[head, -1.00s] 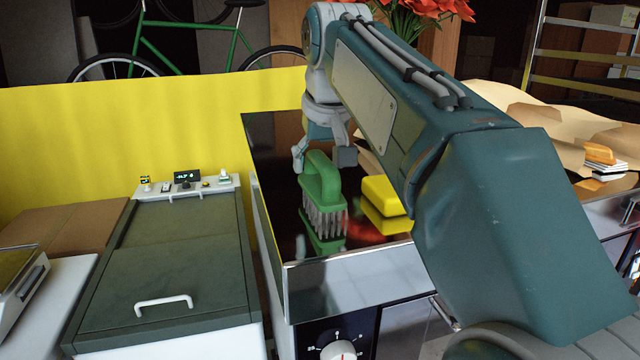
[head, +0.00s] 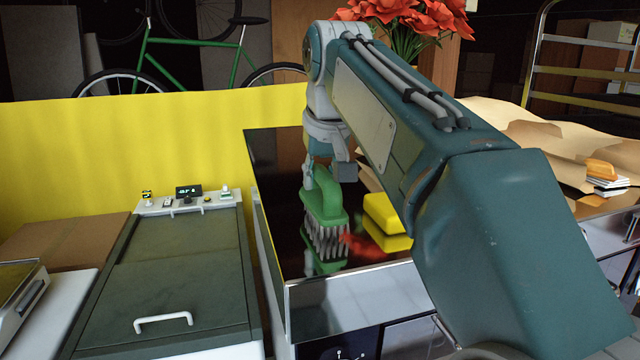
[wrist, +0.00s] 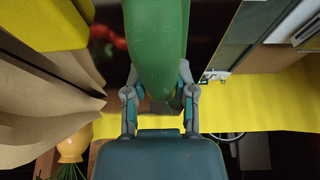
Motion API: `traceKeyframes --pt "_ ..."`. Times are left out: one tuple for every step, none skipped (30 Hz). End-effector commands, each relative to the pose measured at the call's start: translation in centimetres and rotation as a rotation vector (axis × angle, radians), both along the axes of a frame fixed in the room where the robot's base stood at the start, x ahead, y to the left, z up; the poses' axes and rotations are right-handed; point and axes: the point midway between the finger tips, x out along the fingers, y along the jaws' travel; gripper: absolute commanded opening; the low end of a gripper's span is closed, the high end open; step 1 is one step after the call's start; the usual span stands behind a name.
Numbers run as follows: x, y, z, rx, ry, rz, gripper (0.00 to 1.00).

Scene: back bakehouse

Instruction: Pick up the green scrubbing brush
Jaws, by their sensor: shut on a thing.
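The green scrubbing brush (head: 334,213) is upright on the dark glossy hob top, bristles down, with its reflection just below. I cannot tell whether the bristles touch the surface. My gripper (head: 325,177) comes down from above and is shut on the brush's handle. In the wrist view, the green brush (wrist: 158,35) fills the upper middle, and the fingers of my gripper (wrist: 158,82) press on it from both sides. The far side of the handle is hidden.
A yellow block (head: 384,212) lies close to the right of the brush on the hob top (head: 275,165). My arm hides the area farther right. A grey-green lidded chest (head: 170,275) stands at left, with a yellow wall (head: 120,155) behind. Red flowers (head: 400,20) are at the back.

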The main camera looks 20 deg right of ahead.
Motion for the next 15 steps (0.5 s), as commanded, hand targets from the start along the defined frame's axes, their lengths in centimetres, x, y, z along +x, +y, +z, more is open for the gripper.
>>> traceKeyframes --pt "0.0 0.0 0.4 0.0 -0.002 0.0 0.0" --pt "0.1 0.0 0.7 0.0 -0.003 0.0 0.0" --pt "0.1 0.0 1.2 0.0 -0.002 0.0 0.0" --pt "0.1 0.0 1.5 0.0 -0.003 0.0 0.0" --pt "0.1 0.0 2.0 0.0 -0.004 0.0 0.0" --pt "0.1 0.0 2.6 0.0 -0.004 0.0 0.0" --pt "-0.6 -0.2 3.4 -0.001 -0.007 -0.001 0.0" --pt "-1.2 -0.3 4.1 -0.001 -0.008 -0.001 0.0" --pt "-1.9 -0.5 4.8 -0.001 -0.007 -0.001 0.0" --pt "-2.3 -0.6 5.4 -0.001 -0.007 -0.001 0.0" --pt "-2.8 -0.7 6.0 -0.001 -0.007 -0.001 0.0" --pt "-3.4 -0.9 6.7 0.0 -0.006 -0.001 0.0" --pt "-3.8 -1.0 7.2 0.001 -0.006 -0.002 0.0" --pt "-4.2 -1.1 7.8 0.001 -0.006 -0.002 0.0" --pt "-4.8 -1.2 8.4 0.001 -0.006 -0.002 0.0"
